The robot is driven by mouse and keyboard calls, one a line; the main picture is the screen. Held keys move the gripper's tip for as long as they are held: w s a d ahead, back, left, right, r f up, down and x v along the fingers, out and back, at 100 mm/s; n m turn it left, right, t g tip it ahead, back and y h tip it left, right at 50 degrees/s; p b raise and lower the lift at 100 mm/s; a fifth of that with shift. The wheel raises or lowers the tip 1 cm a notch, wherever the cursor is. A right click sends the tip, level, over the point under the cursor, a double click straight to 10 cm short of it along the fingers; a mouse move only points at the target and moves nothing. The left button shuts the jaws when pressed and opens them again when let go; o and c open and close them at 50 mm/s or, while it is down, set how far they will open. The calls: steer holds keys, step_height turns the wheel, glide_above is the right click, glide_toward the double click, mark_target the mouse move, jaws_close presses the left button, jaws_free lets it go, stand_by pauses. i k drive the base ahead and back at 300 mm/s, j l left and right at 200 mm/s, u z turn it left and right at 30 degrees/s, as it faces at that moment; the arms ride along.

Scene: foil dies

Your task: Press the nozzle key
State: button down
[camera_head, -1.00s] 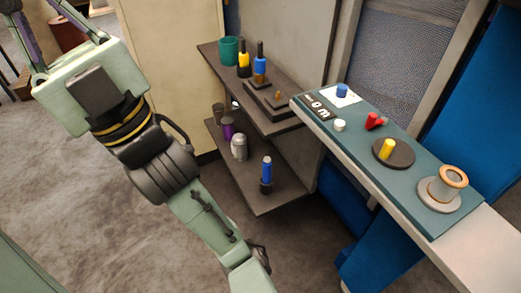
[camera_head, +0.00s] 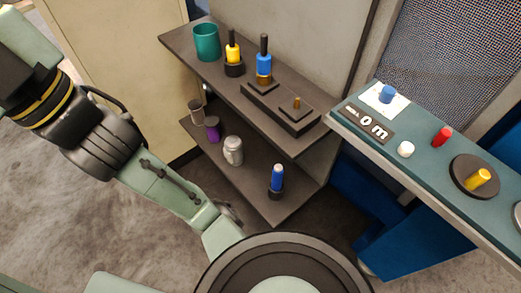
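A teal control panel (camera_head: 425,172) on a pale ledge runs down the right side. It bears a blue cylinder (camera_head: 386,94) on a white square, a small white knob (camera_head: 405,149), a red cylinder (camera_head: 442,137) and a yellow cylinder (camera_head: 478,180) on a dark round disc. A dark plate with pale raised marks (camera_head: 369,124) lies near the panel's left end. I cannot tell which of these is the nozzle key. My gripper is outside the picture; only my arm links show at the left, apart from the panel.
A dark two-level shelf (camera_head: 185,42) stands left of the panel. Its top holds a teal cup (camera_head: 207,42), yellow and blue bottles and a stepped block (camera_head: 295,118). Below are a silver can (camera_head: 233,150), a purple item (camera_head: 213,130) and a blue bottle (camera_head: 277,177).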

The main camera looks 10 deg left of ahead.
mark_target(278, 168)
steer(key=i+j, duration=0.15)
steer(key=j, duration=0.25)
steer(key=i+j, duration=0.15)
steer(key=j, duration=0.2)
steer(key=i+j, duration=0.2)
steer(key=j, duration=0.2)
steer(key=i+j+z, duration=0.1)
steer(key=j+z, duration=0.55)
steer(key=z, duration=0.55)
steer(key=i+j, duration=0.05)
